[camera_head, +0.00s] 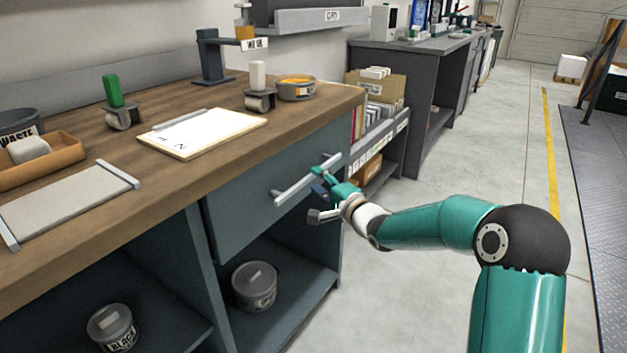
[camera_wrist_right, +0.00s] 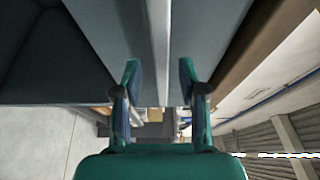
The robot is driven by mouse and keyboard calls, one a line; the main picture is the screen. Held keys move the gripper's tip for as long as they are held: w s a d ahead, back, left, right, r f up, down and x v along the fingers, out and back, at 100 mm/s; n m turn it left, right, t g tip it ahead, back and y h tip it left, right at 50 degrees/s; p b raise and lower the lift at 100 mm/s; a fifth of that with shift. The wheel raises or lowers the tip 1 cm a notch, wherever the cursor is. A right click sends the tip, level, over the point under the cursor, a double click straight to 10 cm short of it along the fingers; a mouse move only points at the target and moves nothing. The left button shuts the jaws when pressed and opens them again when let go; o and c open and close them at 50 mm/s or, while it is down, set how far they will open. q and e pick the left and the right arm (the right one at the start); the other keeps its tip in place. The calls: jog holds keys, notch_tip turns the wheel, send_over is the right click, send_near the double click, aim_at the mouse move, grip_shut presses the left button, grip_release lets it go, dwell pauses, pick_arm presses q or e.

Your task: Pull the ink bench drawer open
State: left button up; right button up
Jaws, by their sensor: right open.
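The ink bench drawer (camera_head: 238,211) has a blue-grey front under the wooden top and looks closed. Its pale bar handle (camera_head: 292,190) runs along the front. My right gripper (camera_head: 318,185), teal, is at the handle's right part, reaching in from the right. In the right wrist view the open fingers (camera_wrist_right: 159,70) stand on either side of the pale handle bar (camera_wrist_right: 158,40), with a gap visible on each side. The drawer front (camera_wrist_right: 110,30) lies beyond the fingertips. My left gripper is not in view.
The wooden bench top (camera_head: 185,167) carries a clipboard (camera_head: 202,133), rollers, an orange tray (camera_head: 45,165) and a round tin (camera_head: 295,87). Below the drawer, an open shelf holds a grey can (camera_head: 254,286). The floor (camera_head: 460,170) right of the bench is clear.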

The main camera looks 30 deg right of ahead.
jog(key=shift+w, duration=1.4)
jog(key=shift+c, duration=0.2)
grip_shut()
